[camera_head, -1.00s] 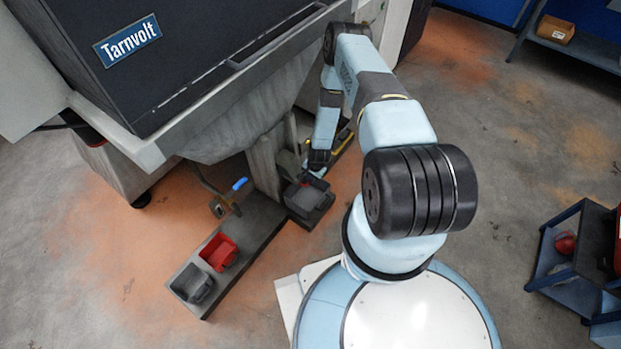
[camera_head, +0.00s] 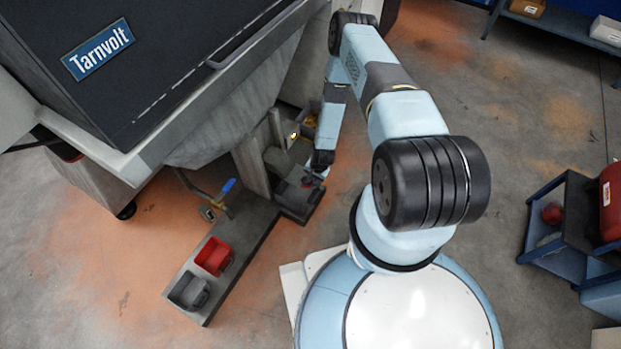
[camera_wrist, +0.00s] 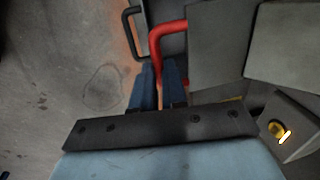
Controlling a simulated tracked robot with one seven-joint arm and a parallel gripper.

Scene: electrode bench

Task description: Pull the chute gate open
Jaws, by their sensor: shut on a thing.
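In the wrist view a red bar handle (camera_wrist: 170,27) bends down between the two blue fingers of my gripper (camera_wrist: 158,72), which are shut on it. The handle's far end meets grey panels (camera_wrist: 215,45), but I cannot tell how far the gate stands open. In the head view my gripper (camera_head: 321,166) is low beside the grey post under the chute (camera_head: 250,165). A small bit of red shows just below it; the gate itself is mostly hidden there.
A black handle (camera_wrist: 130,32) stands left of the red one. A lit yellow lamp (camera_wrist: 280,134) sits at right. A blue-handled valve (camera_head: 228,185) and red bin (camera_head: 214,255) and grey bin (camera_head: 189,290) are left of my gripper. A blue cart (camera_head: 560,225) stands far right.

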